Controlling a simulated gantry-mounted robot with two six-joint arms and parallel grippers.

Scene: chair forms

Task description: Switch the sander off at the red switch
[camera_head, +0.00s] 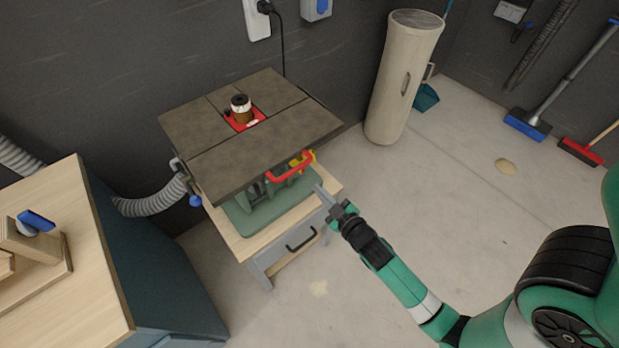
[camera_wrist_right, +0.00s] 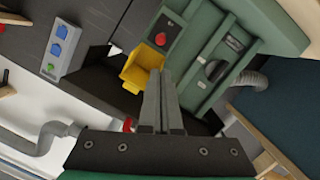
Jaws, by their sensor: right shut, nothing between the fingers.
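The spindle sander has a dark square table top (camera_head: 245,135) with a spindle (camera_head: 241,108) in a red insert, above a green body (camera_head: 270,212). In the right wrist view, a round red switch (camera_wrist_right: 161,39) sits on a dark plate on the green body (camera_wrist_right: 215,50). An open-looking yellow cover (camera_wrist_right: 143,68) is beside it; yellow also shows in the head view (camera_head: 311,156), by a red bar (camera_head: 289,167). My right gripper (camera_head: 321,191) is shut and empty at the sander's front; its fingertips (camera_wrist_right: 161,74) appear just below the switch, apparently apart from it. My left gripper is out of view.
The sander stands on a wooden stand with a drawer (camera_head: 300,238). A grey hose (camera_head: 150,203) runs at left, near a wood-topped cabinet (camera_head: 90,240). A beige cylinder (camera_head: 400,80) stands behind at right. Brooms (camera_head: 527,124) lean farther right. The floor at right is mostly clear.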

